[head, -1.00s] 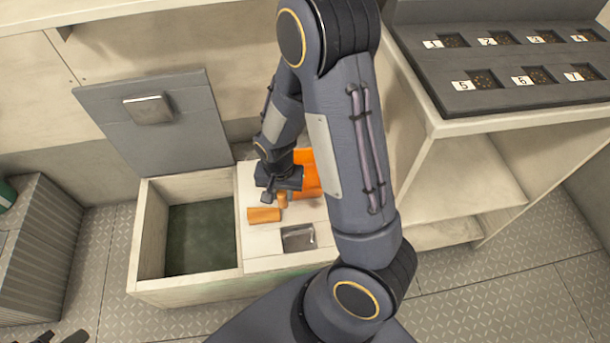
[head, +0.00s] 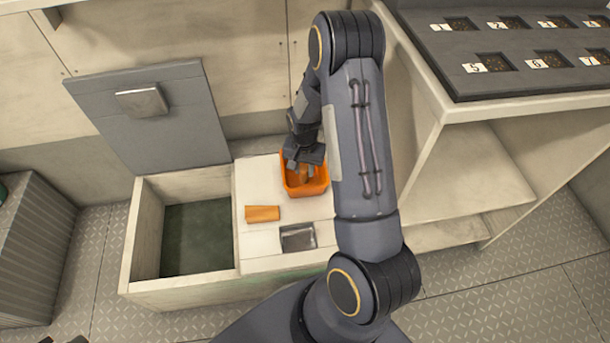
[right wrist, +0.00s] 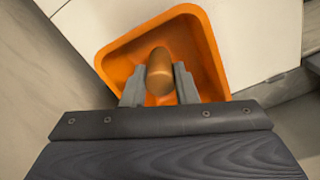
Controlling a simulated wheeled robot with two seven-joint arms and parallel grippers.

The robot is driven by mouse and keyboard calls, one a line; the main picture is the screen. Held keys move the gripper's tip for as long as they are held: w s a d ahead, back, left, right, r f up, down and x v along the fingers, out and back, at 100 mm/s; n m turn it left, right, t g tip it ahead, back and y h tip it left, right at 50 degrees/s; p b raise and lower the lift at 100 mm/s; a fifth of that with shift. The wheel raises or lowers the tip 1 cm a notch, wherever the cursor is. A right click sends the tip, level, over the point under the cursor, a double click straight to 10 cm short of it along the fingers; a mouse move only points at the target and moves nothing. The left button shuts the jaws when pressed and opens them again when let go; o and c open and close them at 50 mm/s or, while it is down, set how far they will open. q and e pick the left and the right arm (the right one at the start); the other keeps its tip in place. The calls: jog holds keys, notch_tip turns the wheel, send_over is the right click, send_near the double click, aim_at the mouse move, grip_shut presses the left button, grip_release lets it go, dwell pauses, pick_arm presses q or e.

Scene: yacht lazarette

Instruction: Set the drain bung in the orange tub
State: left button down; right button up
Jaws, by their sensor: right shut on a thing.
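The orange tub (head: 318,190) stands on the white bench top, partly behind my right arm in the head view. It also fills the upper middle of the right wrist view (right wrist: 205,40). My right gripper (head: 306,165) is over the tub, pointing down. It is shut on the drain bung (right wrist: 160,72), a brownish-orange rounded piece, which shows between the two grey fingers inside the tub's outline. Only small dark parts, perhaps of my left gripper, show at the bottom left edge.
An orange-tan piece (head: 262,213) lies on the bench top, left of the tub. A small grey metal recess (head: 298,237) is in front. An open locker (head: 150,235) is at left, its grey lid (head: 150,120) raised. A numbered rack (head: 470,88) stands at right.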

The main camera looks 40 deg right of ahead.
aim_at(305, 174)
jog(key=f, duration=0.1)
jog(key=f+b, duration=0.2)
jog(key=f, duration=0.1)
jog(key=shift+w+d, duration=0.15)
jog(key=shift+d, duration=0.1)
jog(key=shift+r, duration=0.15)
jog(key=o, duration=0.9)
jog(key=shift+o, duration=0.2)
